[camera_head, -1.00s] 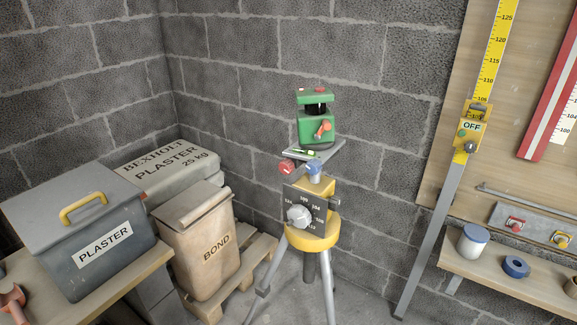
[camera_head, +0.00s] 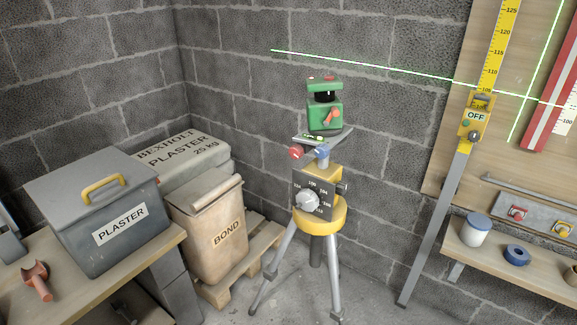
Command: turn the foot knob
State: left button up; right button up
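A green laser level (camera_head: 324,113) with an orange lever (camera_head: 332,116) stands on a small plate (camera_head: 314,138) on top of a yellow tripod head (camera_head: 322,218). Under the plate are a red knob (camera_head: 297,152) at the left and a blue knob (camera_head: 322,151) nearer the middle. A pale round dial knob (camera_head: 307,201) sits on the dark numbered face of the head. I cannot tell which of these knobs is the foot knob. Neither gripper is in view, and nothing touches the knobs.
A bench with a grey PLASTER box (camera_head: 110,210) and an orange-red part (camera_head: 37,281) is at the left. A BOND bag (camera_head: 214,235) stands on a pallet.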

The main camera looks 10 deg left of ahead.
aim_at(296, 150)
jog(key=u, duration=0.05)
jog(key=k, duration=0.95)
jog(key=z, duration=0.8)
jog(key=i, duration=1)
jog(key=u, duration=0.7)
jog(key=i, duration=0.9)
jog(key=u, duration=1)
